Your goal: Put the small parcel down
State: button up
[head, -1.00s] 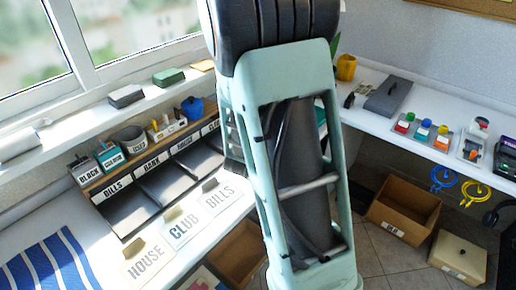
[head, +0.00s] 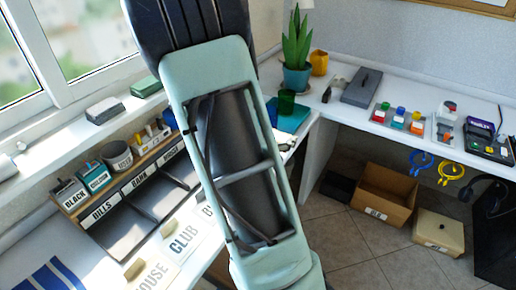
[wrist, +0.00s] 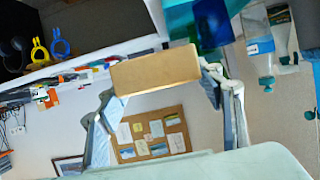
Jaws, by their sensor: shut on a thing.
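The small parcel, a plain tan box (wrist: 155,69), is held between the two fingers of my gripper (wrist: 157,76) in the wrist view. The fingers press on its left and right ends, and my gripper is shut on it. I cannot tell from the wrist view whether the parcel touches anything behind it. In the head view my own arm fills the middle, and the gripper and parcel are not seen there.
A sorter with labelled bins (head: 128,205) stands on the left counter. An open carton (head: 384,193) and cream box (head: 438,232) are on the floor.

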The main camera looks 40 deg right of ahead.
jog(key=w, duration=0.1)
jog(key=w+f, duration=0.1)
jog(key=w, duration=0.1)
jog(key=w+f, duration=0.1)
jog(key=shift+w+d+f, duration=0.1)
jog(key=shift+w+d, duration=0.1)
jog(key=shift+d, duration=0.1)
jog(key=w+f, duration=0.1)
jog(key=w+f+b, duration=0.1)
jog(key=w+f, duration=0.3)
jog(key=shift+w+d+f+b, duration=0.1)
jog(key=shift+d+f+b, duration=0.1)
jog(key=shift+d+b, duration=0.15)
jog(key=shift+w+f, duration=0.2)
jog(key=shift+f, duration=0.05)
jog(key=shift+w+f+b, duration=0.15)
jog(key=shift+f+b, duration=0.4)
jog(key=shift+f, duration=1.1)
jog(key=shift+f, duration=0.15)
jog(key=o, duration=1.2)
